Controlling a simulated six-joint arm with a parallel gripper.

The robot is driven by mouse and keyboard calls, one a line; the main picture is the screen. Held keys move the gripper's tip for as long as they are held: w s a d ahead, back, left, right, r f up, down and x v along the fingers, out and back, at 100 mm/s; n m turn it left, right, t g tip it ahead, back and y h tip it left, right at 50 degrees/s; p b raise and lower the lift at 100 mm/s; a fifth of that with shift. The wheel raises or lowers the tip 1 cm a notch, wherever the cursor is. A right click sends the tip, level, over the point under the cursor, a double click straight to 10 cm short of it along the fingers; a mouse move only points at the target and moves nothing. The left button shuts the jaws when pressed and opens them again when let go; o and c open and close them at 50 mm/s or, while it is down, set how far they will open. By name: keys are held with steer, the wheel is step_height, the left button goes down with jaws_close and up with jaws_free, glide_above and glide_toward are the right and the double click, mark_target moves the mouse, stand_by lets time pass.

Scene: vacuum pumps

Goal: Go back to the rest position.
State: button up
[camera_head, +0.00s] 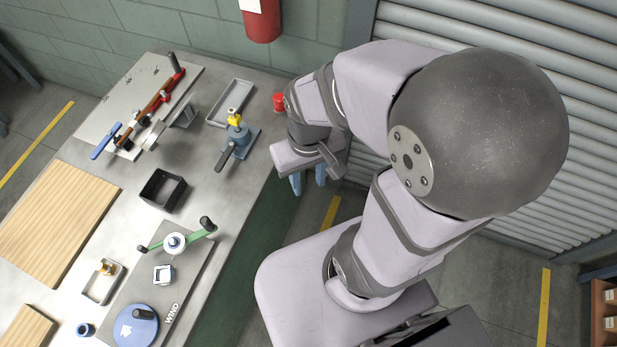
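My gripper (308,180) hangs just past the right edge of the workbench (225,210), beside it and over the floor. Its two blue fingers point down and stand apart, with nothing visible between them. My arm folds above it and fills the right half of the view, hiding part of the gripper's body.
On the bench near the gripper are a blue-grey clamp with a yellow top (238,135), a grey tray (231,103) and a red cylinder (279,102). A black open box (162,190) and a green-handled crank (190,238) stand nearer. A shutter (480,35) is behind my arm.

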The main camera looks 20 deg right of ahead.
steer(key=shift+f, duration=0.15)
step_height(320, 180, down, 6)
steer(key=b, duration=0.5)
steer(key=shift+r+b, duration=0.25)
steer(key=shift+b, duration=0.1)
stand_by(0.6)
